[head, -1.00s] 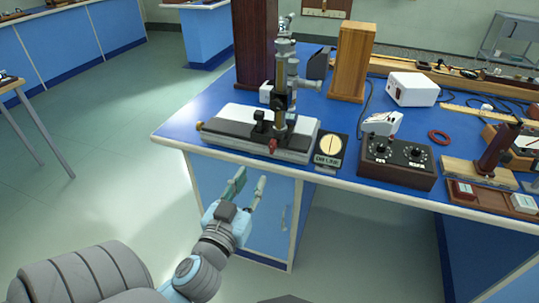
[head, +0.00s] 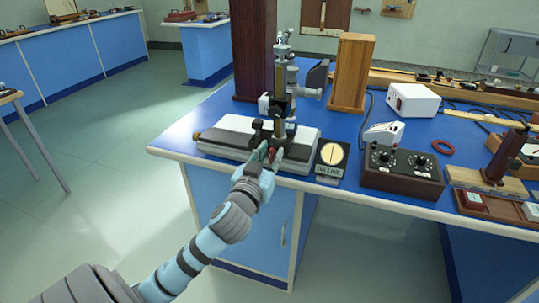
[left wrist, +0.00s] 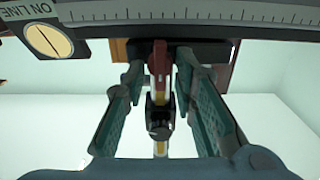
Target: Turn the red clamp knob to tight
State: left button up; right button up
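The red clamp knob (head: 272,153) is on the front of the instrument base (head: 222,147), below the upright metal column (head: 280,98). My left gripper (head: 267,154) is at the knob and partly covers it in the head view. In the left wrist view the red knob (left wrist: 159,62) shows between the two teal fingers of my left gripper (left wrist: 160,85). The fingers are open, with a gap visible on each side of the knob. My right gripper is not in view.
A dial marked ON LINE (head: 331,158) stands just right of the base. A brown box with two knobs (head: 402,170) is further right. A wooden block (head: 352,72) and a dark red post (head: 252,50) stand behind. The floor left of the bench is clear.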

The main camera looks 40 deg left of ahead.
pick_arm(q)
grip_shut()
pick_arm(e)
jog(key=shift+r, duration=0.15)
